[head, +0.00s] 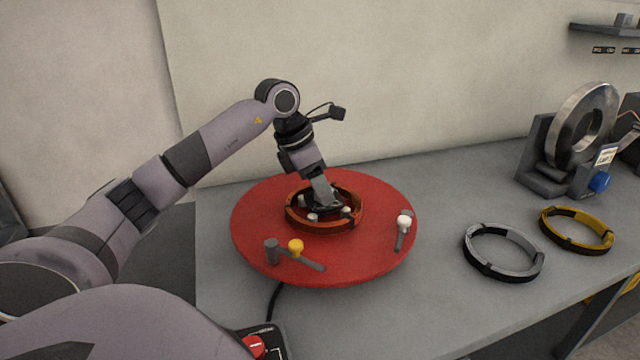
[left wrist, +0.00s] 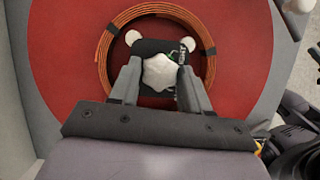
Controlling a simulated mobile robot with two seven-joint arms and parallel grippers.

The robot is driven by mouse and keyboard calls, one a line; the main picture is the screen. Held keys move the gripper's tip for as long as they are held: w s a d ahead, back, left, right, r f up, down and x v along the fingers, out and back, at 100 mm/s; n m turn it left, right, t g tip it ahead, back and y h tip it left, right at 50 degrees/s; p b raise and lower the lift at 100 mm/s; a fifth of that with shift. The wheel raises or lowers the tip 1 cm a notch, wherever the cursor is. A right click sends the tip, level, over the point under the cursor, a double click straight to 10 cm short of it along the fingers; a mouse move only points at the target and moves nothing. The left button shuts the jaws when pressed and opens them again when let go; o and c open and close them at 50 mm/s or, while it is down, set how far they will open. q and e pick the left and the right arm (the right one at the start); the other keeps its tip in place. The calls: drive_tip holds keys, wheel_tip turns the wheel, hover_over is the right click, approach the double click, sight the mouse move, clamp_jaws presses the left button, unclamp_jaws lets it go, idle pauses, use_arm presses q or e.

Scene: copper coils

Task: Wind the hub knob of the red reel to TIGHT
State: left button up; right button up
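The red reel (head: 375,253) lies flat on the grey bench, and it also shows in the left wrist view (left wrist: 60,60). A copper coil (head: 295,222) rings its middle; the coil fills the upper centre of the left wrist view (left wrist: 104,50). The pale, lobed hub knob (left wrist: 160,73) stands on a dark hub inside the coil. My left gripper (head: 325,207) reaches down into the coil. Its fingers (left wrist: 160,78) lie on both sides of the knob and appear to touch it. My right gripper is not in view.
On the reel's rim are a yellow-knobbed clamp (head: 296,247), a white-knobbed clamp (head: 404,223) and a grey post (head: 271,251). A silver ring (head: 503,252) and a yellow ring (head: 577,229) lie to the right. A large metal ring stands in a fixture (head: 541,172) at the back right.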

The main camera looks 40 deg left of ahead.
use_arm(q)
drive_tip(key=c, duration=0.6)
drive_tip(key=m, duration=0.1)
drive_tip(key=m+p, duration=0.1)
drive_tip(key=m+g+h+p, duration=0.1)
drive_tip(key=shift+w+a+r, duration=0.15)
drive_tip(key=shift+r, duration=0.1)
drive_tip(key=m+p, duration=0.1)
drive_tip(key=m, duration=0.1)
drive_tip(key=m+g+h+p, duration=0.1)
drive_tip(key=m, duration=0.2)
drive_tip(key=shift+w+g, duration=0.15)
drive_tip(key=shift+g, duration=0.15)
drive_tip(key=m, duration=0.2)
drive_tip(key=m+g, duration=0.1)
drive_tip(key=m, duration=0.1)
drive_tip(key=shift+w+f+g, duration=0.1)
drive_tip(key=shift+w+g, duration=0.05)
drive_tip(key=shift+g, duration=0.15)
drive_tip(key=m+g, duration=0.1)
drive_tip(key=m, duration=0.2)
drive_tip(key=m+g, duration=0.1)
drive_tip(key=m, duration=0.2)
drive_tip(key=shift+w+y, duration=0.15)
drive_tip(key=shift+y, duration=0.15)
drive_tip(key=shift+m, duration=0.3)
